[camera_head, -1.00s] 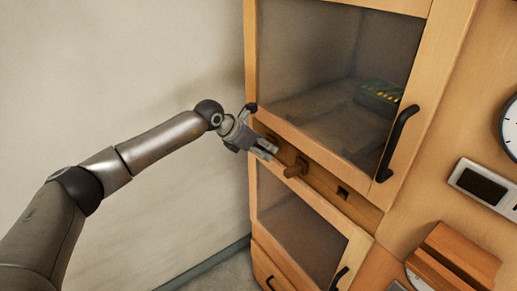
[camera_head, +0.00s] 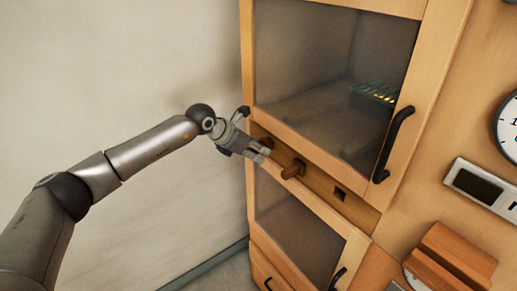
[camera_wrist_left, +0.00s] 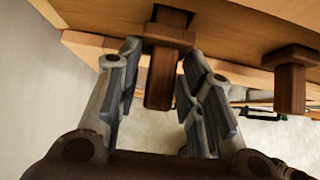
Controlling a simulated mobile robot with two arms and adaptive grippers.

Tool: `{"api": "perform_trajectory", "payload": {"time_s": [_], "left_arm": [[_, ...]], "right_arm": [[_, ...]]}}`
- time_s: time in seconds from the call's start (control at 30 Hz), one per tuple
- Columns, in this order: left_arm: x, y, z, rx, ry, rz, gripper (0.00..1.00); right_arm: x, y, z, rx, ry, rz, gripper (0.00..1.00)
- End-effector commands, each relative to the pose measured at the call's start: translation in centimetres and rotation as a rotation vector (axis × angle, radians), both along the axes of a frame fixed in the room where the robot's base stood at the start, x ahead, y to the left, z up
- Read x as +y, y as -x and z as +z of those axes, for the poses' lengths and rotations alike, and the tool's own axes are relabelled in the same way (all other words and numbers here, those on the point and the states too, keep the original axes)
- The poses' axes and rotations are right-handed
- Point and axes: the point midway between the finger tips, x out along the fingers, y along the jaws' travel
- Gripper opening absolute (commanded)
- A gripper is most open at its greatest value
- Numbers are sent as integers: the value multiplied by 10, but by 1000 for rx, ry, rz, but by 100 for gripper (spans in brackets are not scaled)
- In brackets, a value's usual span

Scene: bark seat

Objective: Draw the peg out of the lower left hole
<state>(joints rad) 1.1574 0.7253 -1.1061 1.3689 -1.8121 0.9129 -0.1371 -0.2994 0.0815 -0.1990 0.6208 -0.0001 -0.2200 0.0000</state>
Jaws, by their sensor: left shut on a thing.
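My left gripper (camera_head: 264,151) is at the left end of the wooden strip (camera_head: 318,181) between the two cabinet doors. In the left wrist view its fingers (camera_wrist_left: 163,66) are shut on a brown wooden peg (camera_wrist_left: 160,88) with a wide collar. Behind the collar, the peg's shaft runs into a dark square hole (camera_wrist_left: 184,16), and the collar stands off the strip. In the head view the gripper largely hides this peg. A second peg (camera_head: 293,168) sits in the strip to the right, its collar against the wood (camera_wrist_left: 290,75). My right gripper is not in view.
An empty square hole (camera_head: 339,193) is farther right in the strip. The upper glass door has a black handle (camera_head: 394,143); the lower door (camera_head: 300,235) is below. A plain wall (camera_head: 120,70) is at left, with free room before it.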

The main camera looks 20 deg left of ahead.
Motion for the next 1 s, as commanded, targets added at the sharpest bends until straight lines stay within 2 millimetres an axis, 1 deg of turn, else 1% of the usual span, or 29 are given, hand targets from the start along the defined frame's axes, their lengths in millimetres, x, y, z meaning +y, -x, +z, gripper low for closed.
{"api": "perform_trajectory", "payload": {"time_s": [1.0], "left_arm": [[32, 41, -1, 2, -1, 1, 6]], "right_arm": [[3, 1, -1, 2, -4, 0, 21]]}}
